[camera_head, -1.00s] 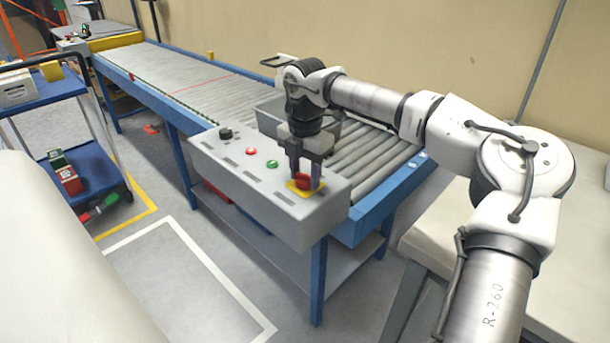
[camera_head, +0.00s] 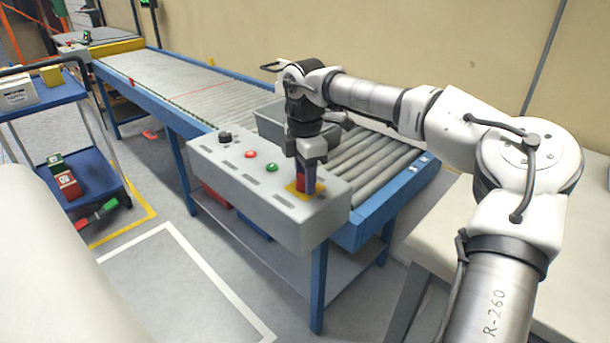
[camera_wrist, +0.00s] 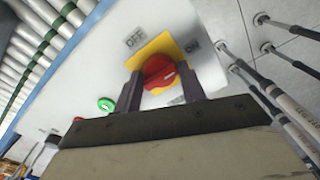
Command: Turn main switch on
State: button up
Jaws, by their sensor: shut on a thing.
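The main switch is a red rotary knob (camera_head: 303,184) on a yellow plate (camera_head: 292,188), at the near right end of the grey control box (camera_head: 250,193). In the wrist view the red knob (camera_wrist: 158,71) sits on the yellow plate (camera_wrist: 149,50), between the OFF label (camera_wrist: 134,39) and the ON label (camera_wrist: 192,46). A pale mark on the knob faces right, on the ON side. My gripper (camera_head: 307,183) points down over the switch. Its fingers (camera_wrist: 161,88) are shut on the knob, one on each side. The fingers hide part of the knob.
The box also carries a green button (camera_head: 273,168), a red button (camera_head: 250,154) and a black knob (camera_head: 225,136). A grey bin (camera_head: 268,120) stands on the roller conveyor (camera_head: 370,165) behind my gripper. A blue cart (camera_head: 45,103) stands at the left. Floor in front is clear.

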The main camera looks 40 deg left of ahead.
jog(key=o, duration=0.9)
jog(key=shift+r, duration=0.1)
notch_tip(320, 180, up, 14)
jog(key=shift+p, duration=0.35)
jog(key=shift+f, duration=0.2)
